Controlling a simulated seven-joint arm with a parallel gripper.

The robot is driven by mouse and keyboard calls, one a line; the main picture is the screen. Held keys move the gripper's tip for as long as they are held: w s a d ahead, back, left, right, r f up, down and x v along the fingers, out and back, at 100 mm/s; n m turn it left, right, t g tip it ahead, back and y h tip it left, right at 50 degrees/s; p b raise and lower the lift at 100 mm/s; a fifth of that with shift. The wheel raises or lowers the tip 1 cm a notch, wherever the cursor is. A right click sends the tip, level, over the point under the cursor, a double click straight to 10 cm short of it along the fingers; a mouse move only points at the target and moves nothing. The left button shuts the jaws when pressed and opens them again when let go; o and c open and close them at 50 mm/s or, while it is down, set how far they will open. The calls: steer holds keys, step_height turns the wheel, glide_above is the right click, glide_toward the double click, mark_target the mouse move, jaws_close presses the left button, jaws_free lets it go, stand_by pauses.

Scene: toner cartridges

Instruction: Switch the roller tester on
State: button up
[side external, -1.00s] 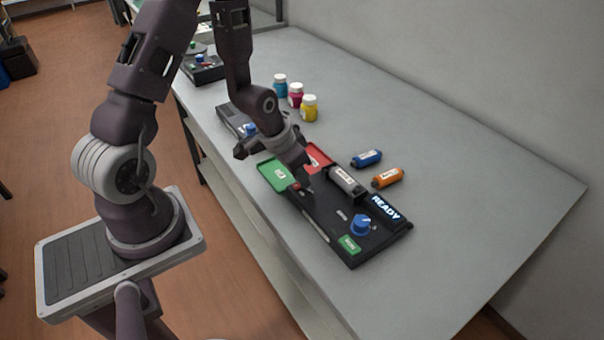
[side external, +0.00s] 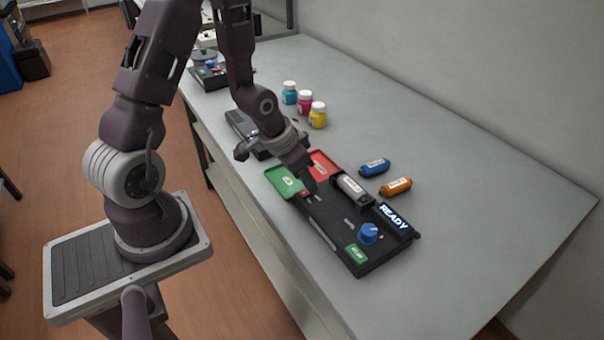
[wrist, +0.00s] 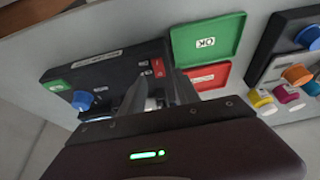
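The roller tester (side external: 335,222) is a black panel on the grey table, with a blue knob (side external: 369,233), a lit READY display (side external: 394,217) and a small red switch (side external: 304,194) near its far left end. A grey cartridge (side external: 353,190) lies along its back edge. In the wrist view the red switch (wrist: 158,68) lies just beyond the fingertips, between their lines; its position is too small to read. My gripper (side external: 314,191) points down over the switch end of the panel. In the wrist view its fingers (wrist: 158,78) are apart, with nothing held between them. Contact with the panel cannot be told.
A green OK tray (side external: 283,181) and a red tray (side external: 322,163) adjoin the tester's far end. Blue (side external: 375,167) and orange (side external: 397,186) cartridges lie behind it. Several coloured bottles (side external: 304,102) and another device (side external: 243,126) stand farther back. The right side of the table is clear.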

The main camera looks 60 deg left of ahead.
steer(key=shift+v, duration=2.35)
steer(key=s+d+r+y, duration=0.1)
steer(key=s+d+r, duration=0.15)
steer(key=r, duration=0.45)
steer(key=s+d+r+y, duration=0.1)
steer(key=s+r, duration=0.2)
steer(key=r, duration=0.4)
steer(key=s+d+r+h, duration=0.1)
steer(key=s+d+r, duration=0.1)
steer(key=s, duration=0.3)
steer(key=s+d+r+t+h, duration=0.1)
steer(key=s+d+r, duration=0.2)
steer(key=s+r, duration=0.1)
steer(key=shift+s, duration=0.55)
